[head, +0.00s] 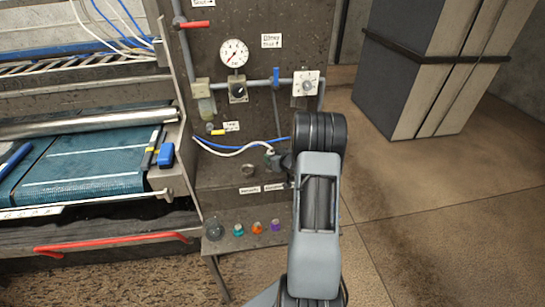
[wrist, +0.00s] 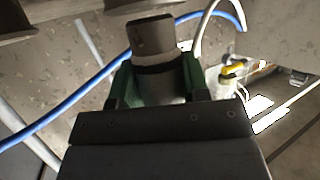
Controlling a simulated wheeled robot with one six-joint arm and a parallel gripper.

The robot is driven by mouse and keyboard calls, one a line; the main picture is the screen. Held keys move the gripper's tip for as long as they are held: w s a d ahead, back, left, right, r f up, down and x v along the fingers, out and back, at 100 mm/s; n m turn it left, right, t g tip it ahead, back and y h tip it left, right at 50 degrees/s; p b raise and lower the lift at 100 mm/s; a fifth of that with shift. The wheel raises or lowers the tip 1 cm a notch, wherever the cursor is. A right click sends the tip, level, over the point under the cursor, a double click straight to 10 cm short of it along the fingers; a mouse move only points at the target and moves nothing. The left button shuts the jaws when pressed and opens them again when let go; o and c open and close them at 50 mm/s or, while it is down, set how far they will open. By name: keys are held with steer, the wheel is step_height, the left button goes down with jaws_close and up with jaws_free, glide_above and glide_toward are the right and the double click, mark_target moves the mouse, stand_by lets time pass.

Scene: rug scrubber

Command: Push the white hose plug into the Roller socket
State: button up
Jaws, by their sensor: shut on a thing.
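My gripper (head: 272,158) is at the panel's lower part, partly hidden behind my own arm in the head view. A round socket (head: 247,170) is left of and below my gripper. Two labels sit beneath, too small to read surely; a socket above the right one is hidden by my arm.
A blue hose (head: 235,148) runs close beside the white one. Above are a gauge (head: 233,53), a pipe with valves and a yellow-handled tap (head: 217,132). A ledge below holds several coloured caps (head: 257,227). The scrubber's blue belt (head: 85,165) is left.

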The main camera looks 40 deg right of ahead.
steer(key=shift+f, duration=0.2)
steer(key=shift+f+b, duration=0.8)
steer(key=shift+b, duration=0.05)
steer(key=shift+f, duration=0.15)
stand_by(0.3)
steer(key=o, duration=1.1)
steer(key=v, duration=1.3)
steer(key=shift+s+r, duration=0.2)
steer(key=shift+s, duration=0.15)
